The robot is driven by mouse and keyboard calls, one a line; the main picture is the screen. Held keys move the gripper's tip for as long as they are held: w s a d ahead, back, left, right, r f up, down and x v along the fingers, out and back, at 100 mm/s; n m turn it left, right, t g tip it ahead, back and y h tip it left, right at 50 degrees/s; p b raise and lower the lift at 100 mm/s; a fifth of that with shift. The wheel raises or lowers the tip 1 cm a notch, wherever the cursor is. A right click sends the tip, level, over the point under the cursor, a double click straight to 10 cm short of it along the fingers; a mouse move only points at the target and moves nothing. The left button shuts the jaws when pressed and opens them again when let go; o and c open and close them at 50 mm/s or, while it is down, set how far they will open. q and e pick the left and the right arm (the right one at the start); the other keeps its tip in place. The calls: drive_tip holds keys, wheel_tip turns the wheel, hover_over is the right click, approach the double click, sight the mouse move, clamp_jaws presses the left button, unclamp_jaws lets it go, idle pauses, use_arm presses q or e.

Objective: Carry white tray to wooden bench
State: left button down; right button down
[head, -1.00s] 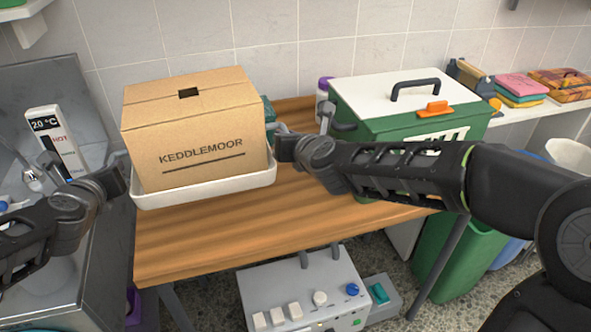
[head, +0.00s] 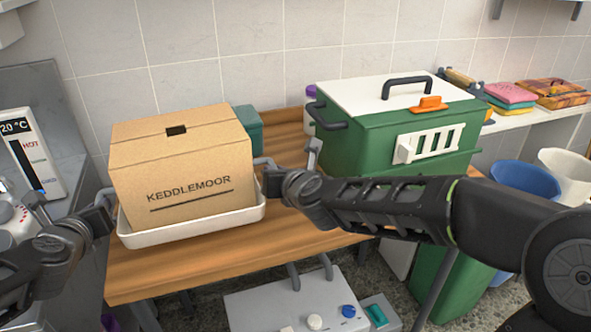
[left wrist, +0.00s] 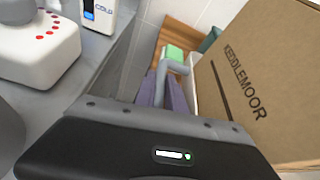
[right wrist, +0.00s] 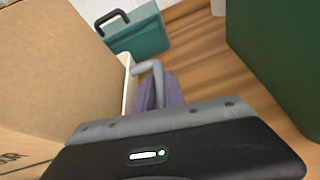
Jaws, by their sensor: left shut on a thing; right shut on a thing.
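The white tray (head: 195,233) carries a large cardboard box (head: 180,165) marked KEDDLEMOOR. The tray is level over the left part of the wooden bench (head: 150,275); I cannot tell whether its underside touches the top. My left gripper (head: 106,208) is shut on the tray's left grey handle, which shows in the left wrist view (left wrist: 178,67). My right gripper (head: 272,182) is shut on the right grey handle, which shows in the right wrist view (right wrist: 150,68). The box hides the tray's far side.
A green crate (head: 385,140) with a white lid stands on the bench to the right. A teal case (right wrist: 140,38) sits behind the box. A metal sink counter (head: 70,140) adjoins on the left. A grey machine (head: 270,305) is below the bench front. Bare bench lies before the tray.

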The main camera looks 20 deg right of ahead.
sight(111, 239)
use_arm(q)
drive_tip(key=shift+d+f, duration=0.1)
drive_tip(key=shift+d, duration=0.15)
use_arm(e)
drive_tip(key=shift+a+f, duration=0.1)
drive_tip(key=shift+a, duration=0.15)
